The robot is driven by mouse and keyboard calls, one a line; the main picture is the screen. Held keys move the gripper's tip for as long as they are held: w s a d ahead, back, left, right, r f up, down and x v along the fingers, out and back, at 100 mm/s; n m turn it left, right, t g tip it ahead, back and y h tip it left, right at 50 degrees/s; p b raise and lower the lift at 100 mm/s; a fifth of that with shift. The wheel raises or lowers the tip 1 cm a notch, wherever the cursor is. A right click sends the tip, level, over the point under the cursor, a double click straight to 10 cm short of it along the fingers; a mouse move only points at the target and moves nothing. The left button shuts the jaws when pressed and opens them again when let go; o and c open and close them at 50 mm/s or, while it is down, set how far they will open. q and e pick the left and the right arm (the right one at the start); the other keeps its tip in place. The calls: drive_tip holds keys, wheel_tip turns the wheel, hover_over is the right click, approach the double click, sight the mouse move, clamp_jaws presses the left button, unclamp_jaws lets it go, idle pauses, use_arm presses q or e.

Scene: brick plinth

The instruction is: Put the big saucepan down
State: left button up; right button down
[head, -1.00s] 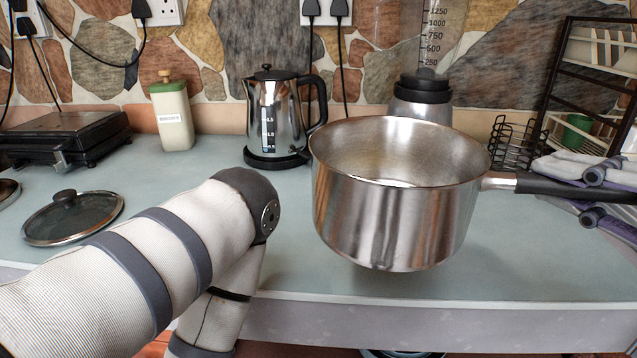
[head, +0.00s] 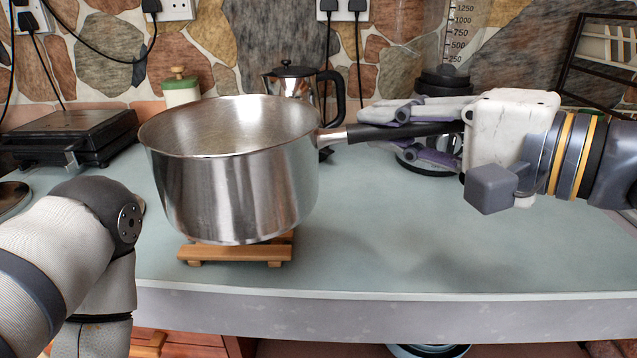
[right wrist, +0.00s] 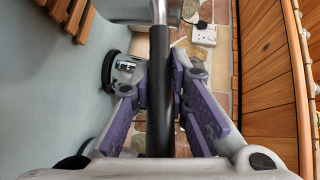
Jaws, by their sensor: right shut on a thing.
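The big saucepan (head: 235,190) is a shiny steel pan, level and upright, in the middle left of the head view. My right gripper (head: 405,132) is shut on its black handle (head: 345,136), with the arm coming in from the right. The right wrist view shows the purple-padded fingers (right wrist: 162,80) on either side of the handle (right wrist: 159,120). A slatted wooden trivet (head: 240,252) lies on the counter, shown below the pan's base. Whether the base touches it cannot be told. My left arm shows at the left, but its gripper does not.
The pale blue-green counter (head: 420,260) is clear to the right of the trivet. A black grill (head: 75,135) stands at back left.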

drive_tip(key=w+a+f+b, duration=0.2)
drive_tip(key=w+a+f, duration=0.2)
drive_tip(key=w+f, duration=0.6)
drive_tip(key=shift+a+f, duration=0.25)
drive_tip(key=shift+f, duration=0.6)
drive_tip(key=c, duration=2)
unclamp_jaws()
drive_tip(key=shift+w+f, duration=0.1)
drive_tip(key=shift+f, duration=0.1)
drive_tip(key=o, duration=0.4)
use_arm(q)
drive_tip(key=shift+g, duration=0.7)
drive_tip(key=s+f, duration=0.3)
use_arm(e)
drive_tip(key=shift+o, duration=0.2)
